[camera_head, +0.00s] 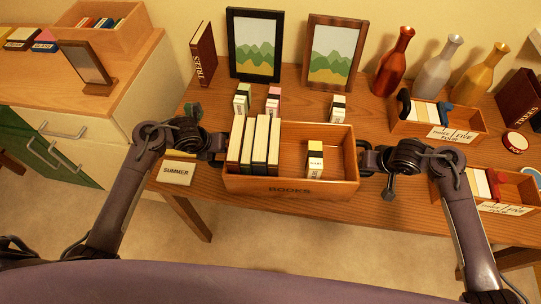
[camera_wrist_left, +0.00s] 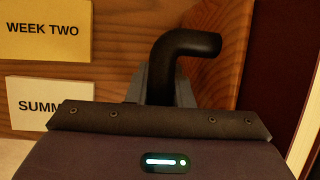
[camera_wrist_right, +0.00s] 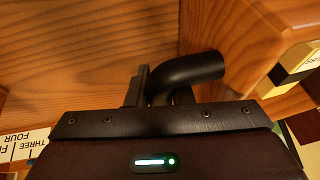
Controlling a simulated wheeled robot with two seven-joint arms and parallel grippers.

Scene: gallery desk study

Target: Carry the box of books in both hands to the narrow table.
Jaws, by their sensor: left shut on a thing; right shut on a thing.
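The wooden box of books (camera_head: 290,188), labelled BOOKS, is at the front edge of the desk in the head view. Several pale-spined books (camera_head: 254,142) stand in its left part and a small yellow-and-white block (camera_head: 315,160) in its right part. My left gripper (camera_head: 217,146) is shut on the black bent handle (camera_wrist_left: 186,45) at the box's left end. My right gripper (camera_head: 368,159) is shut on the matching handle (camera_wrist_right: 195,72) at the right end. I cannot tell whether the box rests on the desk or hangs just above it. No separate narrow table is identifiable.
The desk (camera_head: 290,90) holds two framed pictures (camera_head: 255,45), three bottles (camera_head: 437,66), small blocks behind the box, and two small labelled trays (camera_head: 438,128) at right. A SUMMER card (camera_head: 176,173) lies left. A drawer cabinet (camera_head: 75,125) bears another box (camera_head: 110,28). Floor shows in front.

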